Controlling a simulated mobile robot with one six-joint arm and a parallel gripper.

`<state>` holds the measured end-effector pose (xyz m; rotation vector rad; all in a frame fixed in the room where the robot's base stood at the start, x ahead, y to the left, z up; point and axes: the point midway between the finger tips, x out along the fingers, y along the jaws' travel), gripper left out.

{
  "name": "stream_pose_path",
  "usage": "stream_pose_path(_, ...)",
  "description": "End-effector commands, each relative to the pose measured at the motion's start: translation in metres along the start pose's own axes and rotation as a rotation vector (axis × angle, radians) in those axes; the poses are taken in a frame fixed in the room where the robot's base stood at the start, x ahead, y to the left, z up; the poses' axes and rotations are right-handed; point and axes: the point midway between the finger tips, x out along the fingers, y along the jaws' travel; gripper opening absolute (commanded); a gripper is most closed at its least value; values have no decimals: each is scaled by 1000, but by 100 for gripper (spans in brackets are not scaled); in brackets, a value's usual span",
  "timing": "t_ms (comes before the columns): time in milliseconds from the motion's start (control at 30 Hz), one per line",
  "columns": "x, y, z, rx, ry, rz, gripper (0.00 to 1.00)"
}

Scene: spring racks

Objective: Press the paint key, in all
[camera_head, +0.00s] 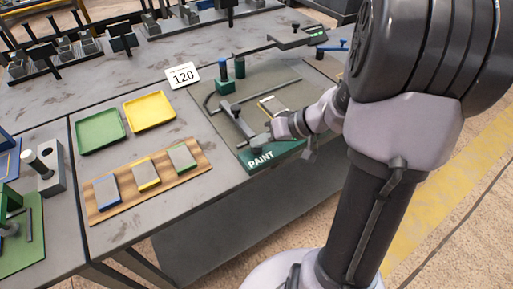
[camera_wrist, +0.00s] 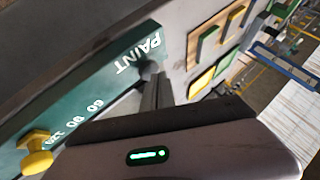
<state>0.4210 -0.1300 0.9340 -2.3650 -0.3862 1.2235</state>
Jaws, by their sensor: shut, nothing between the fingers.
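The green panel lettered PAINT (camera_head: 285,152) lies at the front of the fixture on the bench. It also shows in the wrist view (camera_wrist: 95,85), with numbers and a yellow knob (camera_wrist: 37,150) at its lower left. My gripper (camera_wrist: 150,78) is shut and empty, its dark fingertips pointing down beside the PAINT lettering. A small dark rounded part (camera_wrist: 148,67) shows at the fingertips. I cannot tell whether it is the paint key, or whether they touch. In the head view my gripper is over the fixture, and its fingertips are hard to make out.
Dark green-based posts (camera_head: 224,85) and a bent rod stand behind my gripper.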

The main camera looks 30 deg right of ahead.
Motion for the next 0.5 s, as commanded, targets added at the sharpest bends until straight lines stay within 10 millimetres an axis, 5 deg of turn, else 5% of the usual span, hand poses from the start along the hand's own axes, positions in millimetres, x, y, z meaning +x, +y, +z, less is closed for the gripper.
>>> stream_pose_path(500,4,3,3,0,0,0,0)
